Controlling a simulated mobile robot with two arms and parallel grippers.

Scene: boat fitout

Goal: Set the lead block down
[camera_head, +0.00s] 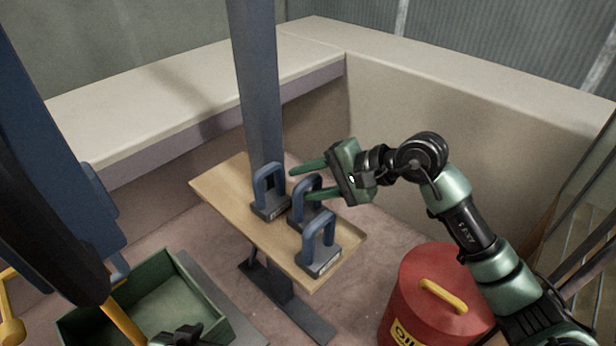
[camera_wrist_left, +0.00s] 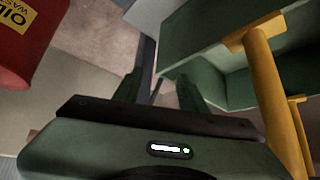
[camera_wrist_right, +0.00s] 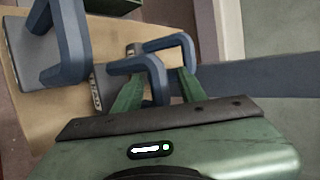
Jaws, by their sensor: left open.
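Three grey lead blocks with blue loop handles stand upright on a wooden bench: a rear one (camera_head: 270,203), a middle one (camera_head: 298,214) and a front one (camera_head: 321,257). My right gripper (camera_head: 299,183) is open at the middle block's handle. In the right wrist view its fingers (camera_wrist_right: 161,75) are spread, with part of a blue handle (camera_wrist_right: 153,68) showing between them. I cannot tell if they touch it. My left gripper is at the bottom edge of the head view, mostly cut off. In the left wrist view its fingers (camera_wrist_left: 158,88) are apart and empty.
The wooden bench (camera_head: 225,196) stands beside a blue post (camera_head: 258,90). A green open crate (camera_head: 165,306) sits at bottom left, near yellow bars (camera_wrist_left: 272,85). A red oil waste can (camera_head: 425,300) stands at bottom right. Pale ledges (camera_head: 180,95) line the walls.

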